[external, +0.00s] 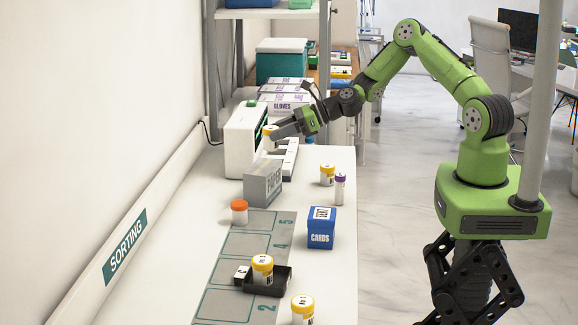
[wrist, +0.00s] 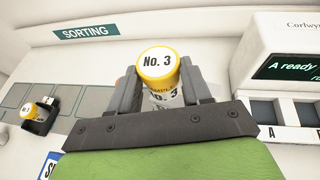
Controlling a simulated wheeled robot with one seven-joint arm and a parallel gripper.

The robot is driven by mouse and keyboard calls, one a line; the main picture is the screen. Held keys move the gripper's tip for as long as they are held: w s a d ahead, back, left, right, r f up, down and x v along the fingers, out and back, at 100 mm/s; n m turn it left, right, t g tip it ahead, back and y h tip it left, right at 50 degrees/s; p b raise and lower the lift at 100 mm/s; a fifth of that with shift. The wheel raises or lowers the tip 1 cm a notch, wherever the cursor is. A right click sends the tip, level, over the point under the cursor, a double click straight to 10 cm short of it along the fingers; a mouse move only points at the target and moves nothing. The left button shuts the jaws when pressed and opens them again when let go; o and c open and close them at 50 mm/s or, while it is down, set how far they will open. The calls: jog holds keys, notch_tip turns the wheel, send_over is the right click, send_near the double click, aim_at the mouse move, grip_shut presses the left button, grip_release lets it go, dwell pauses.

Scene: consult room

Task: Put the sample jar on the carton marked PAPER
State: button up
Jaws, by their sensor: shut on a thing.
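My gripper (external: 271,134) is shut on a sample jar with a yellow lid (external: 269,130). In the wrist view the jar (wrist: 158,68) sits upright between the two fingers (wrist: 160,88), its lid reading "No. 3". The grey carton marked PAPER (external: 264,184) stands on the white counter. In the external view the held jar appears above and beyond the carton, in front of the white machine; its exact height is unclear. I cannot make out the carton in the wrist view; the jar and gripper may hide it.
The white machine with a screen (external: 243,140) stands behind the carton. A black tray (external: 280,281) with a jar is nearer the front.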

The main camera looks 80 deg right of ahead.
notch_tip(320, 180, up, 4)
jog(key=w+d, duration=0.2)
jog(key=w, duration=0.1)
send_over(271, 166)
jog(key=shift+m, duration=0.3)
notch_tip(271, 166, down, 10)
jog(key=shift+w+a+f, duration=0.1)
jog(key=shift+f, duration=0.15)
jog(key=o, duration=1.1)
jog(key=shift+c, duration=0.2)
